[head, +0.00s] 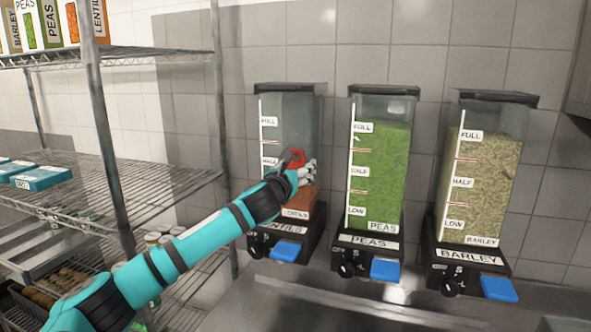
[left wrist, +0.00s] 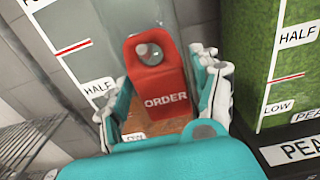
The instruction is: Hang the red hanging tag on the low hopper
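The red hanging tag (left wrist: 160,80) has a hole near its top and the word ORDER on it. In the head view the tag (head: 292,157) is at the fingertips of my left gripper (head: 298,168), in front of the lentils hopper (head: 290,118). That hopper has an orange-brown fill near its bottom, the lowest of the three. I cannot tell whether the tag touches the hopper. My right gripper is not in view.
The peas hopper (head: 378,165) and the barley hopper (head: 484,175) stand to the right, both filled well above half. Each hopper has a blue lever at its base. A wire rack (head: 118,180) with boxes and cans stands at the left. A metal surface (head: 290,308) lies below.

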